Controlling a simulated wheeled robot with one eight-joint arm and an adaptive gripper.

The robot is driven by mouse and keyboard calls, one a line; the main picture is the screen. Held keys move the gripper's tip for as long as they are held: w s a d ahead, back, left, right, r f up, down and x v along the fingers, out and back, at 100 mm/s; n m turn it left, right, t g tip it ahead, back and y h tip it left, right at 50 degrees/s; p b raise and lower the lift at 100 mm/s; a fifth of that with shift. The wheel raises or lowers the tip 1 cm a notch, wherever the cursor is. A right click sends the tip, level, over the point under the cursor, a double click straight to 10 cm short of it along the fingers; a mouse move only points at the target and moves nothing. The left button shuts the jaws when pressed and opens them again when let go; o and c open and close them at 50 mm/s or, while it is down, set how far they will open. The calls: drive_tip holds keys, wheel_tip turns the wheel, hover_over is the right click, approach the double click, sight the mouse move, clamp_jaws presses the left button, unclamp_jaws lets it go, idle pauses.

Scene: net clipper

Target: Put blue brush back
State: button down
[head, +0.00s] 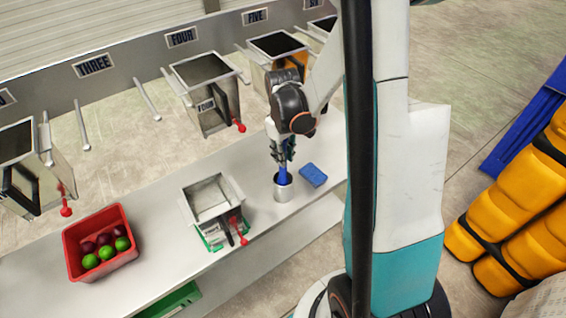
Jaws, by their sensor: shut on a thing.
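My gripper (281,154) is shut on the blue brush (283,175) and points down over the white counter. The brush stands about upright, with its lower end at or inside the mouth of a small metal cup (284,193). The cup's front wall hides the lower end, so I cannot tell how deep it sits or whether it touches the bottom.
A blue sponge-like block (313,175) lies just right of the cup. Left are a metal box with a red handle (213,206) and a red crate (70,245) of fruit. Numbered metal boxes (205,90) hang behind. Yellow bundles (510,210) stand at right.

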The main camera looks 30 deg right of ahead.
drive_tip(key=shift+f+b, duration=0.35)
drive_tip(key=shift+f, duration=1.45)
drive_tip(key=c, duration=1.5)
unclamp_jaws()
wheel_tip(320, 180, up, 12)
drive_tip(key=shift+r+p, duration=0.1)
drive_tip(key=shift+p, duration=1.1)
